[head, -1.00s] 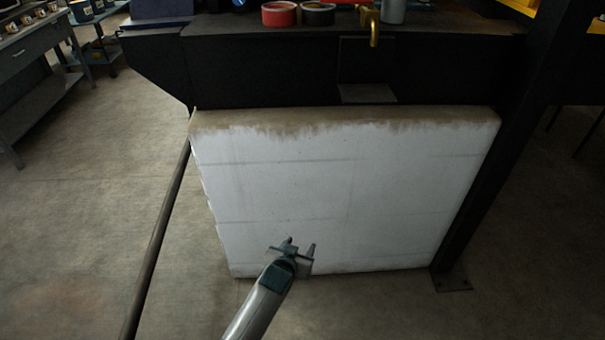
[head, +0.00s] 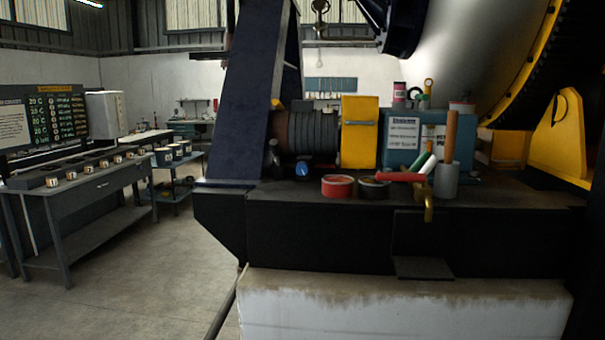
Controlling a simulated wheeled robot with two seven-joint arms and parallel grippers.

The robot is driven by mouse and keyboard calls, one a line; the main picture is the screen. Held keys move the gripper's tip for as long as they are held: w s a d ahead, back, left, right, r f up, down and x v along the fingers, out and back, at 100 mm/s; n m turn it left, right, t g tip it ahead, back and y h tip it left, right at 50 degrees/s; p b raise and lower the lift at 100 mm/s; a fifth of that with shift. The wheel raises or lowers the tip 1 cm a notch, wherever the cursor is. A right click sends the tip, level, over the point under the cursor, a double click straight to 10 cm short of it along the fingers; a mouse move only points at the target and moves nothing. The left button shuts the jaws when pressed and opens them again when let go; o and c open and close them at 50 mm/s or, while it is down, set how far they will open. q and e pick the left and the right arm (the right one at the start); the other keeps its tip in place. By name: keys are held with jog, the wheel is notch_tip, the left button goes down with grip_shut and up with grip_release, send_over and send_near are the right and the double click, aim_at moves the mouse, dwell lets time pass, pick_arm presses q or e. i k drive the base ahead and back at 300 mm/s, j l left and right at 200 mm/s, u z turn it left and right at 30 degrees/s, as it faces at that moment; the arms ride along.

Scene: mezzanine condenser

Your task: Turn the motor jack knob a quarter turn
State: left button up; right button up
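A small round blue knob (head: 302,168) sits at the front left of the dark bench-like ledge (head: 330,205), below the motor (head: 312,133). It looks like the motor jack knob, but no label on it is readable. A dark upright piece with a rounded top (head: 274,152) stands just left of it. The motor has a ribbed dark body and a yellow coupling guard (head: 359,132) on its right. Neither of my grippers is in view.
Red tape (head: 338,186) and dark tape (head: 374,188) lie right of the knob. A grey cup (head: 446,181) with a wooden handle, a red-handled item (head: 400,177) and a brass hook (head: 428,205) are farther right. A dark blue slanted beam (head: 245,100) rises at left.

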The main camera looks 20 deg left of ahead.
aim_at(301, 169)
jog(key=u, duration=0.5)
jog(key=i+l+u, duration=0.15)
jog(key=u, duration=0.25)
jog(key=i+l+u, duration=0.15)
jog(key=l+u, duration=0.25)
jog(key=i+l+u, duration=0.1)
jog(key=u, duration=0.35)
jog(key=i+l+u, duration=0.1)
jog(key=l, duration=0.4)
jog(key=i+l+u, duration=0.1)
jog(key=l, duration=0.45)
jog(key=l+u, duration=0.1)
jog(key=l, duration=0.4)
jog(key=i, duration=0.05)
